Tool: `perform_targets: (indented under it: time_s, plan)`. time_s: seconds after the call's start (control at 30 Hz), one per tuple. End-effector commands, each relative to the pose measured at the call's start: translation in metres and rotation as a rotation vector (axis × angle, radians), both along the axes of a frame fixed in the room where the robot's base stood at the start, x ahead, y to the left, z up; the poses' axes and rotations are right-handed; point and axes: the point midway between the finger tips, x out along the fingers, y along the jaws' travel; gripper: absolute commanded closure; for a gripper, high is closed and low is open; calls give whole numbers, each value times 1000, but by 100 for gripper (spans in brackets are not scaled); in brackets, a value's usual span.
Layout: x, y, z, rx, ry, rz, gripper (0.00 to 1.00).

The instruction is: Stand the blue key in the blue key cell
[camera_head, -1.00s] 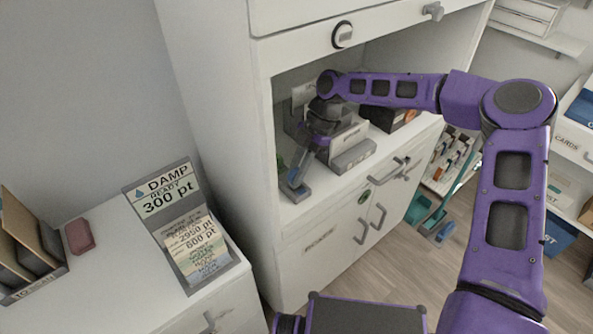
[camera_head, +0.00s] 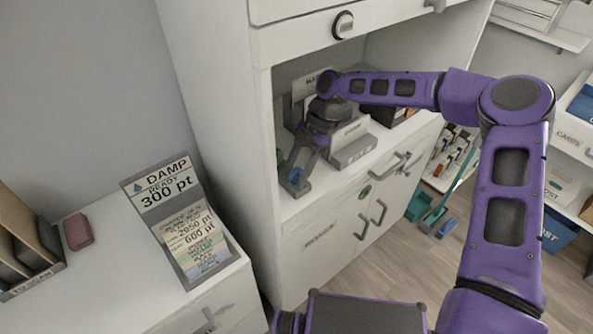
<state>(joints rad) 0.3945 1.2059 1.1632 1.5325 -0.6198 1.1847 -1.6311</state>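My gripper (camera_head: 294,186) points down at the front left of the cabinet's open niche, close to the shelf floor. Its two fingers are spread apart. A small blue piece (camera_head: 294,175), which may be the blue key, shows between the fingers. I cannot tell whether it touches a finger or what it stands in. I cannot make out the blue key cell; my gripper and wrist cover that part of the shelf.
A grey labelled box (camera_head: 352,151) stands right of my gripper in the niche. The niche's left wall (camera_head: 262,130) is close by. A DAMP sign stand (camera_head: 178,222) and a red block (camera_head: 78,232) sit on the left counter. Open floor (camera_head: 395,262) lies right.

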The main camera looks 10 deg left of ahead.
Motion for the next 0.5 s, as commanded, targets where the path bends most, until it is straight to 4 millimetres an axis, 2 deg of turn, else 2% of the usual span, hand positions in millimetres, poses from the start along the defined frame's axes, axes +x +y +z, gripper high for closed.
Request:
perform_targets:
  time_s: [0.27,0.5]
  plan:
    - [2,-2,4,0,-1,-1,46]
    - [16,-14,37,-1,-4,-3,46]
